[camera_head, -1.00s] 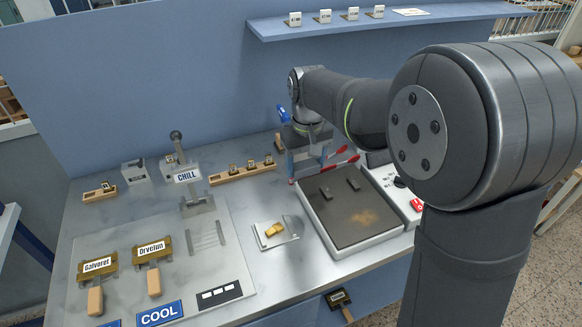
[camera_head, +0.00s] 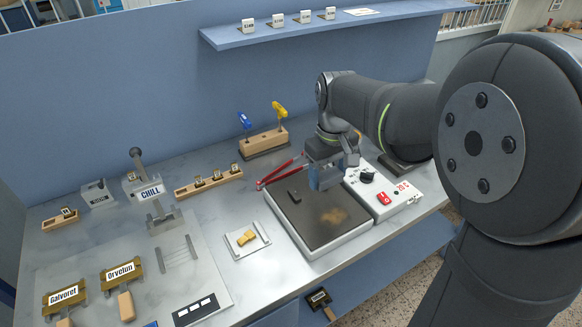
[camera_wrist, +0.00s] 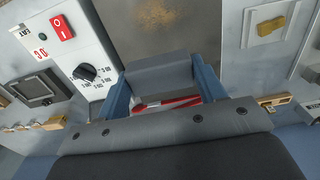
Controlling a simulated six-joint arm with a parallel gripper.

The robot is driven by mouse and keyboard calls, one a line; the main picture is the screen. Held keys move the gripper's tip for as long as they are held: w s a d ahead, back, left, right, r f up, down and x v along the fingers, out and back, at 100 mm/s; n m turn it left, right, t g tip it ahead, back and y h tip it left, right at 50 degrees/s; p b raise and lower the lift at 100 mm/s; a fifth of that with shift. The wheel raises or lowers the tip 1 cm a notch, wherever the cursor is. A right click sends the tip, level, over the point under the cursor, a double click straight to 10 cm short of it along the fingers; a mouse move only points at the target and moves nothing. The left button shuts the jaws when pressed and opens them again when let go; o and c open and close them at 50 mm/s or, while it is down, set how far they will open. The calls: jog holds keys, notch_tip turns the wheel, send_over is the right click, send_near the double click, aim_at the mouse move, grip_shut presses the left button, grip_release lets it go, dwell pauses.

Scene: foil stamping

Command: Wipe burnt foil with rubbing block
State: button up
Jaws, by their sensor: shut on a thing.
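The hot plate (camera_head: 285,223) has a dark top with a brown-gold burnt foil smear (camera_head: 334,215) near its front right; the smear also shows at the top of the wrist view (camera_wrist: 158,12). My gripper (camera_head: 325,183) is low over the back right of the plate, behind the smear. In the wrist view its blue fingers (camera_wrist: 163,85) are shut on a grey block (camera_wrist: 160,70), which looks like the rubbing block. The fingers mostly hide this block in the head view. I cannot tell whether it touches the plate.
A control box (camera_head: 395,196) with dial and red switch adjoins the plate's right. Red-handled tongs (camera_head: 280,171) lie behind it. A small tray (camera_head: 234,246) with a yellow piece (camera_head: 247,238) is to the left. The CHILL press (camera_head: 150,190) stands further left.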

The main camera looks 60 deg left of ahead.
jog(key=w+d, duration=0.3)
jog(key=d, duration=0.2)
send_over(342, 213)
jog(key=shift+w+f, duration=0.15)
jog(key=shift+f, duration=1.35)
jog(key=shift+w+f, duration=0.15)
jog(key=shift+f, duration=1.35)
jog(key=shift+s+f, duration=0.6)
jog(key=shift+f, duration=0.25)
jog(key=shift+s, duration=3.35)
jog(key=shift+w, duration=3.65)
jog(key=shift+w+r, duration=0.2)
jog(key=shift+r, duration=0.4)
jog(key=shift+w+r, duration=0.15)
jog(key=shift+r, duration=3.25)
